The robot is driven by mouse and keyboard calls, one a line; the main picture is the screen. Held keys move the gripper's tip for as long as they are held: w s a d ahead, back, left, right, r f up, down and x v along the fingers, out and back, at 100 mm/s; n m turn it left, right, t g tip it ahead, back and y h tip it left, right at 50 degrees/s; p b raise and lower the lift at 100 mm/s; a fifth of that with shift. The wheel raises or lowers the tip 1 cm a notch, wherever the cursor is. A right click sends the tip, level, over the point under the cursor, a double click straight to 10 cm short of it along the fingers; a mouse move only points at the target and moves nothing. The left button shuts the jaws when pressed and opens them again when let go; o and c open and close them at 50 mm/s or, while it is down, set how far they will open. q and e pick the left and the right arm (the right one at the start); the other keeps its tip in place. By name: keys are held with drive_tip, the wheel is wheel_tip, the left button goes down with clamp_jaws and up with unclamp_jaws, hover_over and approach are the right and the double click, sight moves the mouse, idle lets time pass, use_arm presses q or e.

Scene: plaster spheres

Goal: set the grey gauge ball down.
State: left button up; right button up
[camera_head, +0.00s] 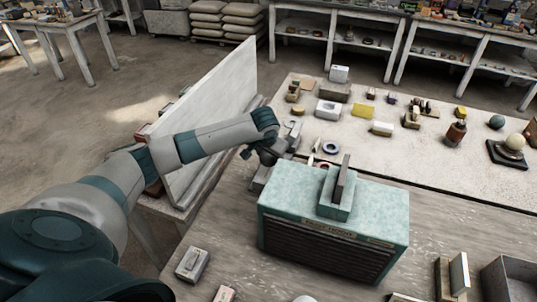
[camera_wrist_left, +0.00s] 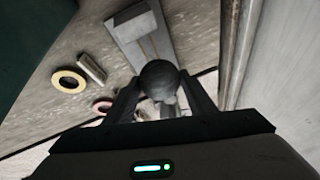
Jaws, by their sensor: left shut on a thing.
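The grey gauge ball (camera_wrist_left: 158,78) sits between the two dark fingers of my left gripper (camera_wrist_left: 160,90) in the left wrist view. The fingers are shut on it, one on each side. In the head view my left gripper (camera_head: 258,151) is beside the white upright panel, near the left back corner of the teal cabinet; I cannot make out the ball clearly there. A grey grooved block (camera_wrist_left: 143,38) shows beyond the ball in the left wrist view; I cannot tell its distance from the ball. My right gripper is not in view.
A teal cabinet (camera_head: 288,207) with a slotted block (camera_head: 338,195) on top stands right of my left gripper. The white panel (camera_head: 215,110) stands close on the left. Rings (camera_wrist_left: 68,80) lie nearby. The back table (camera_head: 430,165) holds several small objects.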

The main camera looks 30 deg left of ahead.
use_arm(q)
drive_tip(key=shift+r+p, duration=0.1)
drive_tip(key=shift+p, duration=0.95)
idle(1.1)
drive_tip(key=shift+f+b, duration=0.95)
drive_tip(key=shift+f, duration=2.15)
idle(1.4)
drive_tip(key=o, duration=1.5)
drive_tip(key=shift+c, duration=0.2)
drive_tip(key=shift+r+p, duration=2)
drive_tip(key=shift+p, duration=0.3)
